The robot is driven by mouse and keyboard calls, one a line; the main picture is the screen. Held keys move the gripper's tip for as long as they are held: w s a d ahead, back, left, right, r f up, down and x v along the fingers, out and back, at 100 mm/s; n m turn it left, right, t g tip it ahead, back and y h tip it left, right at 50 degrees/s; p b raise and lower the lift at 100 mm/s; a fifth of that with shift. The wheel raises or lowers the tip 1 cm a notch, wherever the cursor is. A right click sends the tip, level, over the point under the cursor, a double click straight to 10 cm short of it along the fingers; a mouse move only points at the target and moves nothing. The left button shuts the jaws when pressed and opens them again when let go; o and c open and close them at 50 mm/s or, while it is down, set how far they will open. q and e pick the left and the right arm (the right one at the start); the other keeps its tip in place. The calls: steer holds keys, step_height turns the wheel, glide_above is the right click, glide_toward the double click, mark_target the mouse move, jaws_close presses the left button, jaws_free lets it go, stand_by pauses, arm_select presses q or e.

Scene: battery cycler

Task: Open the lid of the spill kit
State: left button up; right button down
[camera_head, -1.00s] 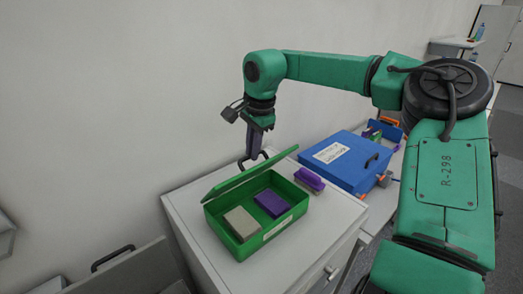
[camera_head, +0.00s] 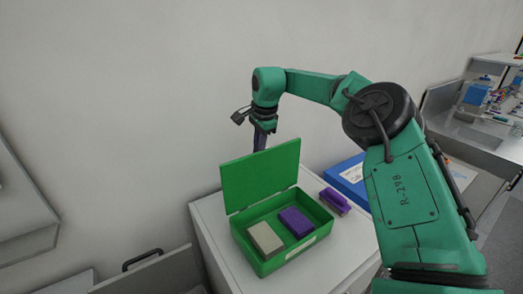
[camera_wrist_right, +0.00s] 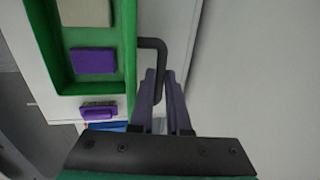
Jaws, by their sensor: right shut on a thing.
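The spill kit is a green box (camera_head: 265,262) on a white cabinet, with its green lid (camera_head: 260,172) standing steeply up along the wall side. Inside lie a beige block (camera_head: 264,238) and a purple block (camera_head: 296,222). My right gripper (camera_head: 260,142) is behind the lid, its fingertips hidden there in the head view. In the right wrist view, my right gripper (camera_wrist_right: 163,78) is shut on the lid's black handle (camera_wrist_right: 157,46), and the open box (camera_wrist_right: 60,60) shows at left. My left gripper is not in view.
A purple-and-grey brush-like item (camera_head: 335,201) lies right of the box on the white cabinet top (camera_head: 335,245). A blue case (camera_head: 348,178) stands beyond it, partly behind my right arm. The wall is close behind the lid.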

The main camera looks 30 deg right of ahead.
steer(key=shift+s+f, duration=0.15)
steer(key=shift+f, duration=0.2)
steer(key=c, duration=1.1)
jaws_free()
steer(key=shift+o, duration=1.1)
steer(key=shift+w+d, duration=0.1)
steer(key=shift+w, duration=0.15)
steer(key=shift+r, duration=0.1)
steer(key=shift+s+r, duration=0.15)
steer(key=shift+r, duration=0.4)
steer(key=v, duration=1.3)
steer(key=shift+w, duration=0.2)
